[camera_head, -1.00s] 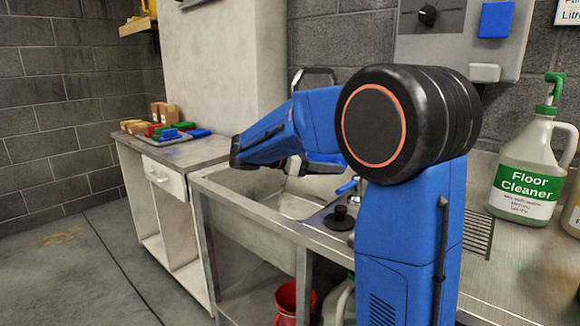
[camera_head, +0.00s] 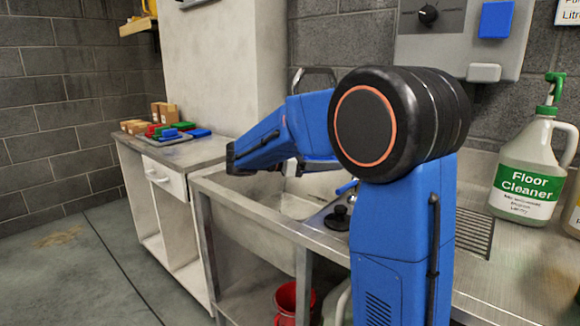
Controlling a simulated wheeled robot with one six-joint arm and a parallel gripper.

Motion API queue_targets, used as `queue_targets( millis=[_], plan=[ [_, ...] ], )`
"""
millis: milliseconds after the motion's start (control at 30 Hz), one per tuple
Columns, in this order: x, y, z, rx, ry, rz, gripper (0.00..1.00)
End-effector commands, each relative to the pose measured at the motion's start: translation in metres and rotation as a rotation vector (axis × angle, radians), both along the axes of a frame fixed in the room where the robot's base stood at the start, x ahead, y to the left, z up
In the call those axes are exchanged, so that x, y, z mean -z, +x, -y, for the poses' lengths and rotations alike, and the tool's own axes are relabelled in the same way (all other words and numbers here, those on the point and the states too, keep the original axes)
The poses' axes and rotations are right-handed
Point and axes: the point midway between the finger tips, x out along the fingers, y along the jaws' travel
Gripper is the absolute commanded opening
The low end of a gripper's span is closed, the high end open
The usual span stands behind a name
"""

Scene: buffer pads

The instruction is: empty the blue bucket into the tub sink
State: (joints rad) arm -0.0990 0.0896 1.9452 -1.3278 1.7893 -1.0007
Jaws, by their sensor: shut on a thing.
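The tub sink (camera_head: 248,222) is a pale, deep basin in the steel counter, left of my upper arm. My blue forearm reaches left over it. My gripper (camera_head: 299,168) is mostly hidden behind the forearm, with a small dark part showing over the basin. It is shut on the blue bucket (camera_head: 322,163), of which only a blue and pale strip shows just below the forearm. The bucket's tilt and contents are hidden. The sink's far part is also covered by my arm.
A black plunger-like stopper (camera_head: 337,218) stands on the sink's right ledge. A Floor Cleaner jug (camera_head: 526,170) is on the right counter. A red bucket (camera_head: 290,302) is under the sink. A tray of coloured blocks (camera_head: 172,137) sits on the left cabinet.

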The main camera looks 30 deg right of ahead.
Motion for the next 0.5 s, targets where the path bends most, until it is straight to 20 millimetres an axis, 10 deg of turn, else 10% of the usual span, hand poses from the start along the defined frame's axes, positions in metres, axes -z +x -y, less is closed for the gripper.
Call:
queue_targets(
  millis=[500],
  plan=[
    [-0.004, -0.010, 0.032, 0.001, 0.337, 0.094, 0.00]
  ],
)
